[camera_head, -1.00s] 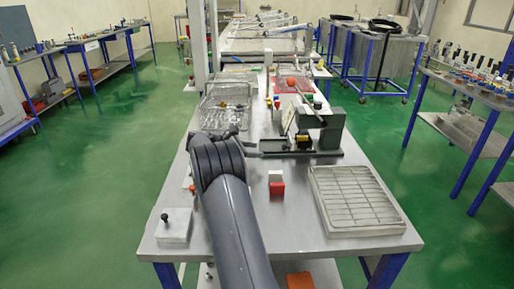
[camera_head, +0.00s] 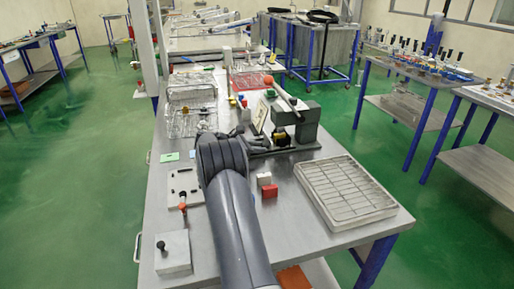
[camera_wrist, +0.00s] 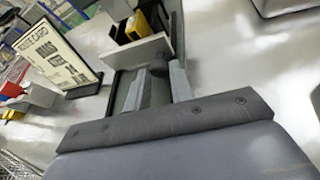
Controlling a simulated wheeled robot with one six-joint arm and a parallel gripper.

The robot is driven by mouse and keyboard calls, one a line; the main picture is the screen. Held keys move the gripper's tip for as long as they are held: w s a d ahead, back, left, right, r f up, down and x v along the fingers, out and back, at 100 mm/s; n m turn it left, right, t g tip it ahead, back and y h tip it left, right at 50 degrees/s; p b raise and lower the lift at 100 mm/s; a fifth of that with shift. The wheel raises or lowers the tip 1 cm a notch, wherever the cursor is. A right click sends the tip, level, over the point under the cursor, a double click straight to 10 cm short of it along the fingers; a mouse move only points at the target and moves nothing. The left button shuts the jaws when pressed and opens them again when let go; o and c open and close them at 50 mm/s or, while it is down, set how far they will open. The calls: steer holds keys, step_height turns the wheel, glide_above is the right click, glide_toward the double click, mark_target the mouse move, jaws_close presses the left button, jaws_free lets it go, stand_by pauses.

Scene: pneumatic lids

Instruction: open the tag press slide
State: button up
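The tag press (camera_head: 306,122) is a dark grey-green machine on the steel bench, beyond my arm, with a lever ending in a red ball (camera_head: 268,80). Its low dark base reaches left toward my gripper. In the wrist view a pale upright plate (camera_wrist: 138,52) stands across the slide, with a yellow block (camera_wrist: 136,26) behind it. A dark knob (camera_wrist: 158,68) sticks out from the plate toward me. My gripper (camera_wrist: 159,78) has its two grey fingers apart, one on each side of the knob. Whether they touch it is unclear.
A framed card (camera_wrist: 57,55) stands left of the press. A white-and-red block pair (camera_head: 268,185) and a wire-grid tray (camera_head: 345,193) lie nearer on the bench. A wire basket (camera_head: 191,106) stands to the left. A small plate with a black knob (camera_head: 172,252) sits at the near left.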

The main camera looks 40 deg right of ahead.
jaws_close()
steer(key=shift+a, duration=0.1)
steer(key=w+a+p, duration=0.1)
steer(key=w+a, duration=0.1)
steer(key=a, duration=0.1)
steer(key=w+a+p, duration=0.1)
steer(key=a, duration=0.2)
steer(key=w+a, duration=0.2)
steer(key=a, duration=0.2)
steer(key=shift+w+p, duration=0.3)
steer(key=shift+p, duration=0.1)
steer(key=shift+o, duration=2.4)
jaws_free()
steer(key=b+v, duration=0.1)
steer(key=v, duration=0.9)
steer(key=shift+w+a+r, duration=0.1)
steer(key=shift+a+r, duration=0.15)
steer(key=shift+a, duration=0.05)
steer(key=shift+d, duration=0.1)
